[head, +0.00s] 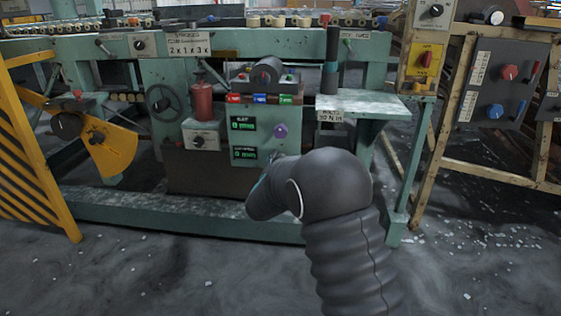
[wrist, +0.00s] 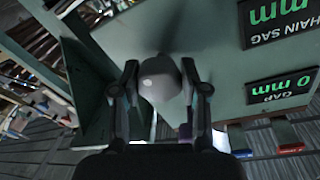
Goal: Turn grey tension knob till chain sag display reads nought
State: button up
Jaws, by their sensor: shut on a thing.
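In the wrist view the grey knob (wrist: 161,84) sits between the two fingers of my gripper (wrist: 160,72), which is shut on it. The chain sag display (wrist: 272,20) is at the top right of that view; its green "mm" shows, but its number is cut off by the picture edge. In the head view my dark arm covers the gripper and the grey knob, in front of the green control panel (head: 265,110). Two displays with green text show there, too small to read surely.
A gap display (wrist: 283,88) reads 0 mm beside the chain sag display. In the head view a purple knob (head: 281,131) is on the panel. A red cylinder (head: 202,101) and a handwheel (head: 162,102) stand left of it. A green shelf (head: 375,105) juts out at right.

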jog(key=shift+r, duration=0.15)
jog(key=o, duration=1.2)
jog(key=shift+w+d, duration=0.1)
jog(key=shift+c, duration=0.2)
jog(key=shift+s, duration=0.2)
jog(key=s+a, duration=0.2)
jog(key=s, duration=0.9)
jog(key=shift+s+f, duration=0.3)
jog(key=shift+f, duration=0.05)
